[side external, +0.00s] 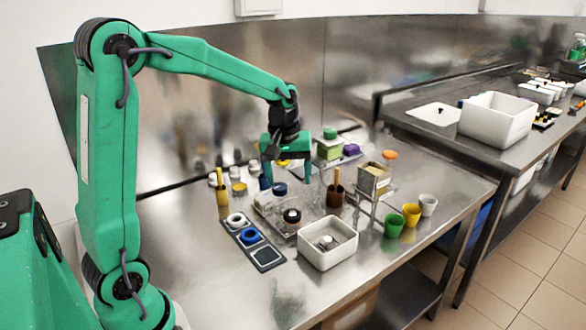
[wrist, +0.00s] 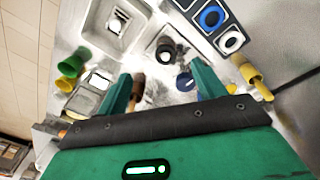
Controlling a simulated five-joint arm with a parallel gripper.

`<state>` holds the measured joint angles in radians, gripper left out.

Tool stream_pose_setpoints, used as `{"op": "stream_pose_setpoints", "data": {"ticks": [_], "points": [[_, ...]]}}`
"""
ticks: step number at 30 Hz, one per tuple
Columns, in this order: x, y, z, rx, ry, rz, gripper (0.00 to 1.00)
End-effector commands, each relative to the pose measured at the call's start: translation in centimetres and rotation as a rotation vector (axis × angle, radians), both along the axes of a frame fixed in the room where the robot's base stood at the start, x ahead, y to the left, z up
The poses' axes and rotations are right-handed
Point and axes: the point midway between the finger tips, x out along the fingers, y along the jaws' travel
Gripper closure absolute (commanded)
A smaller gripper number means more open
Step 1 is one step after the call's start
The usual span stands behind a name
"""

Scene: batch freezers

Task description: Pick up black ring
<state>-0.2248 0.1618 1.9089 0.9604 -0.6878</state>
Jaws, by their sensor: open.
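The black ring (side external: 291,216) sits on the work table, between the white square tray and the dark rack, with something pale showing at its middle. In the wrist view the black ring (wrist: 165,52) lies ahead of the fingers, near the middle between them. My gripper (side external: 287,180) is open and empty, above and behind the ring, fingers pointing down. In the wrist view its two green fingers (wrist: 163,82) are spread wide, apart from the ring.
A dark rack (side external: 268,257) holds a white ring (side external: 237,220) and a blue ring (side external: 250,236). A white tray (side external: 328,262) stands in front. A brown cup (side external: 335,198) with a handle, a metal holder (side external: 374,180) and small cups (side external: 411,213) stand to the right. The front-left tabletop is clear.

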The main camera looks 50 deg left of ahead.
Motion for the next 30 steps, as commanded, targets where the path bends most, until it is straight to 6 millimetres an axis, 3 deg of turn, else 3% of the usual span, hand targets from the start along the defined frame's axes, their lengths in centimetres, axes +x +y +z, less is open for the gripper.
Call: {"op": "stream_pose_setpoints", "data": {"ticks": [10, 23, 30], "points": [[3.3, 3.4, -5.3, -0.034, 0.09, 0.22, 0.31], [3.8, 4.0, -6.7, -0.039, 0.105, 0.267, 0.31], [3.8, 4.0, -8.5, -0.039, 0.105, 0.265, 0.31]]}}
